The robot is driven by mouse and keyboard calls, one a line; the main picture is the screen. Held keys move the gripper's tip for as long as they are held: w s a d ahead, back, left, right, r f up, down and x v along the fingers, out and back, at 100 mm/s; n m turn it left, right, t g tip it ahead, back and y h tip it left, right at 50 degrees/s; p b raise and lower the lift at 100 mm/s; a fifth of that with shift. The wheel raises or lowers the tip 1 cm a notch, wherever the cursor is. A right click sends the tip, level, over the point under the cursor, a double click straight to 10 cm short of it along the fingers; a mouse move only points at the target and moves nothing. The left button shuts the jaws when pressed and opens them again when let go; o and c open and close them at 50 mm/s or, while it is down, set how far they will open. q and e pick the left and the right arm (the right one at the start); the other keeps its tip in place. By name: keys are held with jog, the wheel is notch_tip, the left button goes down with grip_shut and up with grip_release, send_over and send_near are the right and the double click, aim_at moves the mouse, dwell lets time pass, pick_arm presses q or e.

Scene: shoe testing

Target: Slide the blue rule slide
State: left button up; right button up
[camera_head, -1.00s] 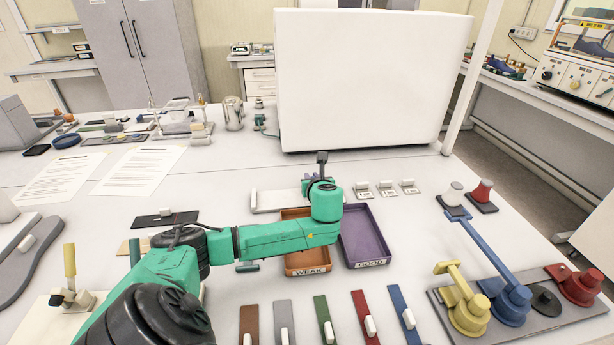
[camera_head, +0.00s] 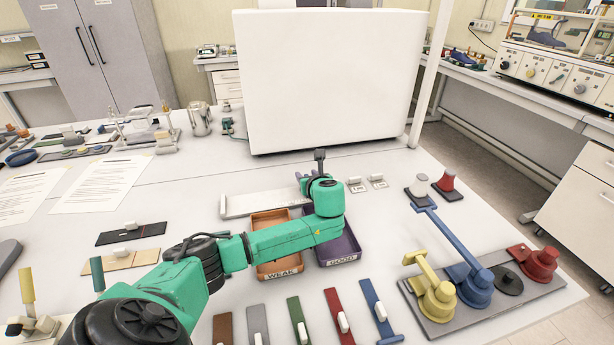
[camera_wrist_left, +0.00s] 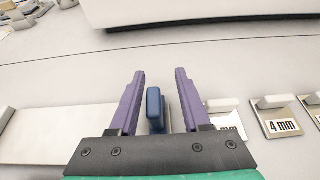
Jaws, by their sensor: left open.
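A blue upright tab (camera_wrist_left: 155,108), which looks like the blue slide, stands between my left gripper's purple fingers in the left wrist view. A gap shows on each side of it, so the fingers are open around it and do not appear to touch it. My left gripper (camera_head: 303,177) reaches over the right part of a long pale rule (camera_head: 262,203) in the head view. The rule also shows in the left wrist view (camera_wrist_left: 45,136). In the head view my arm hides the rule's right end, and I cannot make out the blue tab there. My right gripper is not in view.
An orange WEAK tray (camera_head: 270,268) and a purple GOOD tray (camera_head: 350,246) lie under my forearm. Labelled blocks, one marked 4 mm (camera_wrist_left: 283,124), stand right of the rule. A large white box (camera_head: 325,80) stands behind. Coloured strips (camera_head: 303,318) lie in front.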

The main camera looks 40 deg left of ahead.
pick_arm(q)
jog(key=v, duration=1.4)
jog(key=shift+s+d+r+b, duration=0.15)
jog(key=shift+d+r+b, duration=0.05)
jog(key=shift+b, duration=0.1)
